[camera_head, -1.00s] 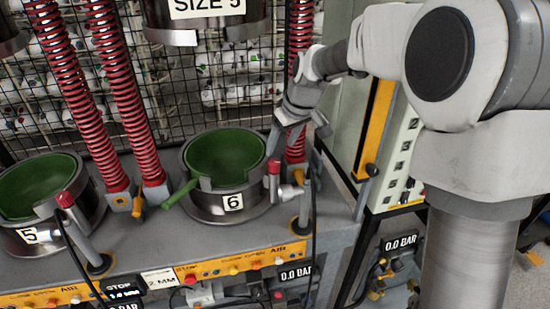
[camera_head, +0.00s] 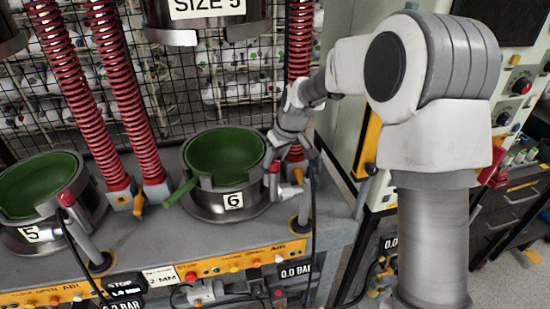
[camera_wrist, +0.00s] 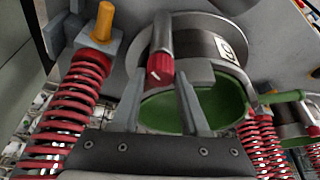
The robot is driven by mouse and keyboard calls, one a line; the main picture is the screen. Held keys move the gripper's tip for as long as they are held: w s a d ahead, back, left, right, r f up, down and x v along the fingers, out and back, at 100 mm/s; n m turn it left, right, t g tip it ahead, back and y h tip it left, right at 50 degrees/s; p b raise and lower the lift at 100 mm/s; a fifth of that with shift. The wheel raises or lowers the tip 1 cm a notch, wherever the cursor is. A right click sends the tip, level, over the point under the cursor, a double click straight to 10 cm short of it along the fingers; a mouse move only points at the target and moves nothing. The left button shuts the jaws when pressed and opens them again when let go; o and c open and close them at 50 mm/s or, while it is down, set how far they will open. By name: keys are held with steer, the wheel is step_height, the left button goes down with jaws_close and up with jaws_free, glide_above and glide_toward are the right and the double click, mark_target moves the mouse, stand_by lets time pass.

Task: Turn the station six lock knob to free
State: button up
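Station six is a steel mould (camera_head: 216,203) with a "6" label and a green bowl (camera_head: 224,152) inside, near the middle of the head view. A red knob (camera_head: 274,166) on a grey post stands at its right side. It also shows in the wrist view as a ribbed red knob (camera_wrist: 160,69). My gripper (camera_wrist: 161,78) is open; in the wrist view the red knob lies between its fingertips, and I cannot tell whether they touch it. In the head view my gripper (camera_head: 282,142) is just above the knob, fingertips hard to make out. No lock or free marking is readable.
The station five mould (camera_head: 97,200) stands at left. Red springs (camera_head: 142,110) rise behind the moulds, and another is behind my gripper. An orange knob (camera_wrist: 102,22) sits by a spring. Buttons line the yellow front strip (camera_head: 235,265). A black hose hangs at right.

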jaws_close()
steer(key=shift+d+f+n+g+y+b, duration=0.1)
steer(key=shift+n+g+y+b, duration=0.2)
steer(key=shift+n+b, duration=0.55)
steer(key=shift+w+n+g+y, duration=0.1)
steer(key=shift+n+g+y, duration=0.4)
steer(key=shift+n, duration=1.55)
steer(key=o, duration=0.5)
jaws_free()
steer(key=shift+o, duration=0.2)
